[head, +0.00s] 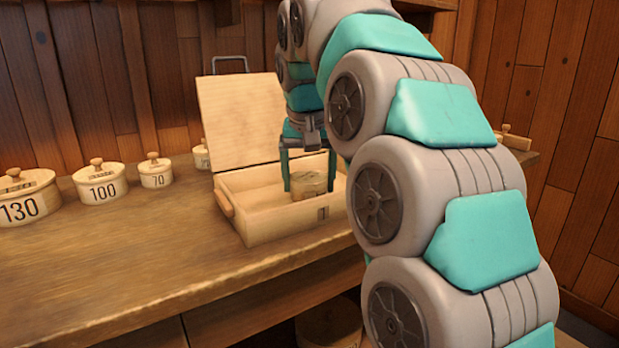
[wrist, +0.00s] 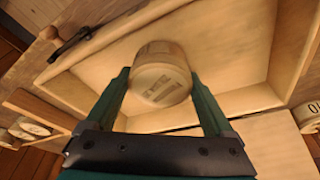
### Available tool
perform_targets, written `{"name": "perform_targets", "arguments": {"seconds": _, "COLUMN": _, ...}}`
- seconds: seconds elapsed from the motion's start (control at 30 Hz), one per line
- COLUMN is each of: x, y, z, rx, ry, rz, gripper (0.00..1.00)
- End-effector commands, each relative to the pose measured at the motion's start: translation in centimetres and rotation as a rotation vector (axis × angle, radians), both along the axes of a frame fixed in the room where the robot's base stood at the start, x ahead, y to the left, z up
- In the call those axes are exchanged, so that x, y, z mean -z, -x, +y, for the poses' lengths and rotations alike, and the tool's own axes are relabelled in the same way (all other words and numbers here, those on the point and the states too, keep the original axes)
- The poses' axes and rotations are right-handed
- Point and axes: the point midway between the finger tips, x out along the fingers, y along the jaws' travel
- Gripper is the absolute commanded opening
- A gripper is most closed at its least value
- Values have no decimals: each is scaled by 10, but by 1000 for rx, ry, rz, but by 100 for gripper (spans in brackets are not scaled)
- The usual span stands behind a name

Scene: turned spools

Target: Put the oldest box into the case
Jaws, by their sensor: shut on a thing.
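An open wooden case (head: 262,237) stands on the workbench, its lid (head: 243,121) raised at the back. My gripper (head: 309,184) reaches down inside the case and is shut on a round wooden box (head: 309,185). In the wrist view the box (wrist: 160,78) sits between the two teal fingers, with the case's floor (wrist: 230,45) around it. Its marking is blurred, and I cannot tell whether it touches the floor. Other round lidded boxes stand left of the case, marked 130 (head: 24,200), 100 (head: 101,186) and 70 (head: 155,171).
A fourth, smaller box (head: 201,155) is partly hidden behind the lid's left edge. My arm covers the bench right of the case. A wooden piece (head: 515,139) lies at the bench's right end. The bench front (head: 120,270) is clear.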

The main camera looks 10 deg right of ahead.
Motion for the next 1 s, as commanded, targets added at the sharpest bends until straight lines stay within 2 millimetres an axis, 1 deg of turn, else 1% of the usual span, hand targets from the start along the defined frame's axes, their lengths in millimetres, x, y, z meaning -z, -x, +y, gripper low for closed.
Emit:
{"name": "perform_targets", "arguments": {"seconds": 0.8, "x": 13, "y": 1, "z": 0, "rx": 0, "ry": 0, "rz": 2, "gripper": 25}}
{"name": "perform_targets", "arguments": {"seconds": 0.83, "x": 12, "y": 1, "z": 0, "rx": -1, "ry": 1, "rz": 2, "gripper": 90}}
{"name": "perform_targets", "arguments": {"seconds": 0.93, "x": 12, "y": 0, "z": 0, "rx": 0, "ry": 1, "rz": 1, "gripper": 100}}
{"name": "perform_targets", "arguments": {"seconds": 1.0, "x": 12, "y": 0, "z": 0, "rx": 0, "ry": 1, "rz": 1, "gripper": 100}}
